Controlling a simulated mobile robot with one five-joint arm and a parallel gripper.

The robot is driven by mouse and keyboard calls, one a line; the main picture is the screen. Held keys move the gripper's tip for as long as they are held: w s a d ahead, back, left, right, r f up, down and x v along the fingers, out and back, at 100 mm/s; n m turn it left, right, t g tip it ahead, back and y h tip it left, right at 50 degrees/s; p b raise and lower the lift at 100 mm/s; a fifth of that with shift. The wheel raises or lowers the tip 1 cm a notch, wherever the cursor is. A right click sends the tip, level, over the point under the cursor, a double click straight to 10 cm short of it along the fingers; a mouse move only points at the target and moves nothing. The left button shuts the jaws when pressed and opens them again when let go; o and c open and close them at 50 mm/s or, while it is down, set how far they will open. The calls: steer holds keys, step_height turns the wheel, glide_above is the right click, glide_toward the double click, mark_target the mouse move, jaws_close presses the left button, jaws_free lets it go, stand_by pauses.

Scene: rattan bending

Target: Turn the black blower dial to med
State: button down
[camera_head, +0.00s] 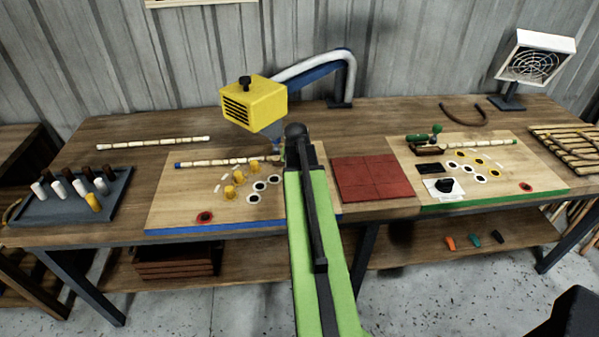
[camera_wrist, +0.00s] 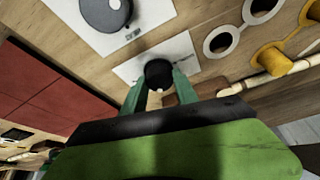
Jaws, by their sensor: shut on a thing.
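In the wrist view, the black dial (camera_wrist: 158,71) sits on a white plate (camera_wrist: 127,70) fixed to a wooden board. A small white mark shows on its near side; any lettering is too small or hidden to read. My gripper (camera_wrist: 158,84) has its green fingers on either side of the dial and is shut on it. A larger grey dial (camera_wrist: 105,12) on another white plate is beyond it to the left. In the head view, my green arm hides the gripper and this dial. The yellow blower (camera_head: 253,103) stands behind the left board.
The left board (camera_head: 175,215) carries a segmented rod (camera_head: 215,161), yellow pegs (camera_head: 229,192) and rings. Red tiles (camera_head: 372,178) lie right of my arm. The right board (camera_head: 500,190) has another black dial (camera_head: 445,185). A peg tray (camera_head: 112,205) is at far left.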

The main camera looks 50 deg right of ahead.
steer(key=c, duration=0.9)
jaws_free()
steer(key=shift+c, duration=0.2)
steer(key=shift+r, duration=0.1)
steer(key=p+v, duration=1.6)
steer(key=v, duration=0.1)
steer(key=shift+r, duration=0.2)
